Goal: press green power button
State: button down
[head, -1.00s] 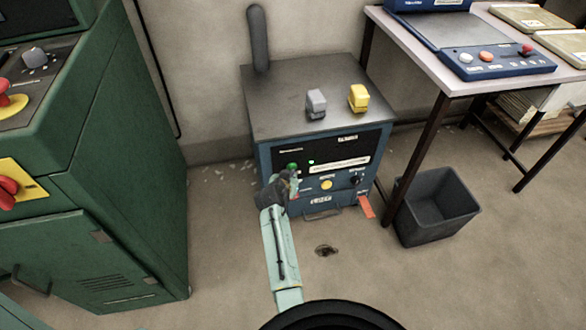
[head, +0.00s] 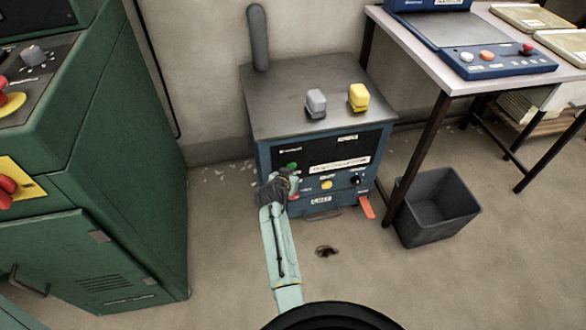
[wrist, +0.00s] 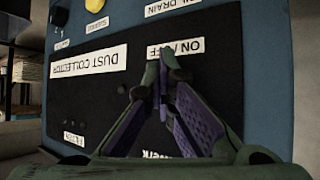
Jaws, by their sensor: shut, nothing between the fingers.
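The blue machine (head: 265,160), labelled DUST COLLECTOR in the wrist view (wrist: 285,70), stands against the wall with a dark control panel (head: 330,151). The green button (head: 292,165) shows at the panel's left, just above my gripper (head: 293,178). In the wrist view my gripper (wrist: 162,72) is shut and empty, its fingertips together at the panel beside the ON / OFF label (wrist: 185,47). The button is hidden behind the fingers there, so I cannot tell whether they touch it. No small green light shows lit on the panel.
A yellow knob (head: 327,184), a dark knob (head: 356,180) and an orange-red tab (head: 366,207) are on the machine's front. A dark bin (head: 437,208) and a table (head: 410,45) stand to the right. A green cabinet (head: 100,190) stands left. The floor between is mostly clear.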

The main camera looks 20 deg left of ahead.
jog(key=shift+s+d, duration=0.2)
jog(key=shift+s, duration=0.2)
jog(key=s+d+p, duration=0.1)
jog(key=s, duration=0.1)
jog(key=s+d+p, duration=0.2)
jog(key=shift+s+d, duration=0.2)
jog(key=shift+s, duration=0.2)
dwell(1.2)
